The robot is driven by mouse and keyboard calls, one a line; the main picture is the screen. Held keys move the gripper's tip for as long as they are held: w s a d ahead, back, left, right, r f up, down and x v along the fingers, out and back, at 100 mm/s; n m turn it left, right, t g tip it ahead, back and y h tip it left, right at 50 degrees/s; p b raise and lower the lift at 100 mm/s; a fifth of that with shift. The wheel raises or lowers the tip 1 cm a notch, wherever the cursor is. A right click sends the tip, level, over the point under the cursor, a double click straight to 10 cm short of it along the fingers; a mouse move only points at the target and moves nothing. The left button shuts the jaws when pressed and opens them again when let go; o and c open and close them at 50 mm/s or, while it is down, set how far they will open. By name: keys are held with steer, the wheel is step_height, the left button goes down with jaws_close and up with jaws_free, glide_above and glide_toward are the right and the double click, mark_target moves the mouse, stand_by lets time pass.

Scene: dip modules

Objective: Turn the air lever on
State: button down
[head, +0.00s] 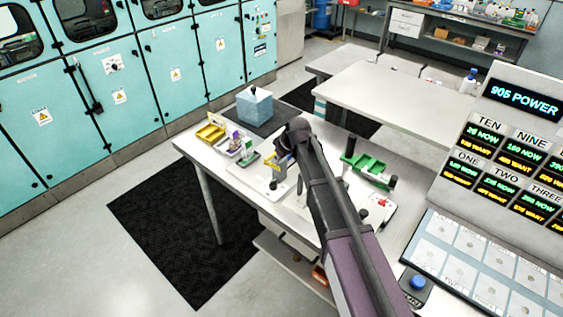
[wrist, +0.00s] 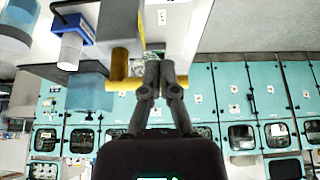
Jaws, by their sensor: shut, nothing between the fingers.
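A yellow T-shaped part (wrist: 121,70), which looks like the air lever, is in the wrist view. It has a thick stem and a cross bar running to both sides. It also shows as a small yellow shape (head: 271,161) on the near table in the head view. My gripper (wrist: 158,58) is shut and empty, with its fingertips beside the stem and in front of the cross bar. I cannot tell whether they touch it. In the head view, my arm's end hides part of the table around the lever.
The white table (head: 225,176) also carries a yellow bin (head: 210,132), a light-blue box (head: 254,106) and a green fixture (head: 367,167). A control panel (head: 500,150) stands at the right. Teal cabinets (head: 110,85) line the back left. Open floor lies left of the table.

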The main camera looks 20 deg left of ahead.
steer(key=shift+w+d, duration=0.15)
steer(key=shift+w, duration=0.1)
stand_by(0.5)
